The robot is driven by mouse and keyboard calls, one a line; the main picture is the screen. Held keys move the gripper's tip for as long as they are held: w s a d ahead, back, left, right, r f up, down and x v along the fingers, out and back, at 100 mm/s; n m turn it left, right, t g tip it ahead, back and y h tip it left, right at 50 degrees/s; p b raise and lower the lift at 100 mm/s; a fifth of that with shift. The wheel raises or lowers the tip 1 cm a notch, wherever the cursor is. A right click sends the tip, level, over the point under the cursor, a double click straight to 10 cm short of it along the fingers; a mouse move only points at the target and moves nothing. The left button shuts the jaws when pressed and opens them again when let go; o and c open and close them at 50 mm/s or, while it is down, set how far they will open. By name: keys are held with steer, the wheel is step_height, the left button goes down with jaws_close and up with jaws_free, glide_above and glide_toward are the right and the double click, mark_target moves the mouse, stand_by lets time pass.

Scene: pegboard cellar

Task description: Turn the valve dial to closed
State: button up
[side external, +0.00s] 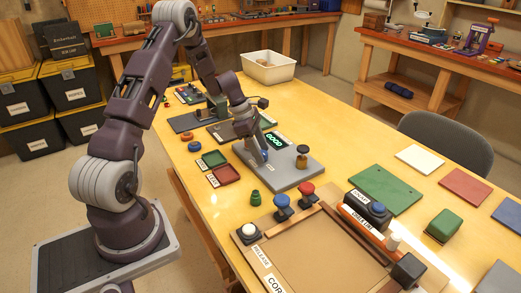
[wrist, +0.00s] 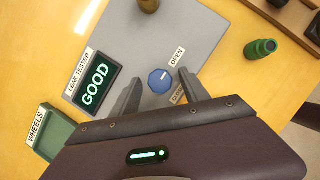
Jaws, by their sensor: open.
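The valve dial (wrist: 160,81) is a small blue knob on the grey leak tester plate (wrist: 205,30). An OPEN label (wrist: 177,57) lies beside it, and a second label (wrist: 179,94) is partly hidden by a finger. I cannot clearly tell which way the dial points. My gripper (wrist: 160,78) is open, with one finger on each side of the dial in the wrist view; contact cannot be told. In the side view my gripper (side external: 258,152) is low over the plate (side external: 290,180). The tester display (wrist: 95,91) reads GOOD in green.
A brass-coloured knob (side external: 302,150) stands on the plate's far right corner. A green bottle-like part (wrist: 260,48) stands on the table beside the plate. A green tray (side external: 214,158) and a red tray (side external: 224,176) lie left of it. A wooden-framed tray (side external: 310,255) is nearer the camera.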

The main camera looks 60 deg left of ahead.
jaws_close()
steer(key=shift+m, duration=0.3)
steer(key=m+g, duration=0.1)
steer(key=m, duration=0.2)
steer(key=shift+w+a+m+h, duration=0.1)
steer(key=shift+m+h, duration=0.3)
steer(key=m+g, duration=0.2)
steer(key=m, duration=0.2)
steer(key=shift+w+m, duration=0.15)
steer(key=shift+m, duration=0.15)
steer(key=m+g, duration=0.1)
steer(key=m, duration=0.3)
steer(key=shift+w+g, duration=0.1)
steer(key=shift+g, duration=0.3)
steer(key=m+g, duration=0.1)
steer(key=m, duration=0.3)
steer(key=shift+w+m+y, duration=0.1)
steer(key=shift+m+y, duration=0.2)
steer(key=shift+y, duration=0.1)
steer(key=shift+m+g, duration=0.3)
steer(key=shift+g, duration=0.1)
jaws_free()
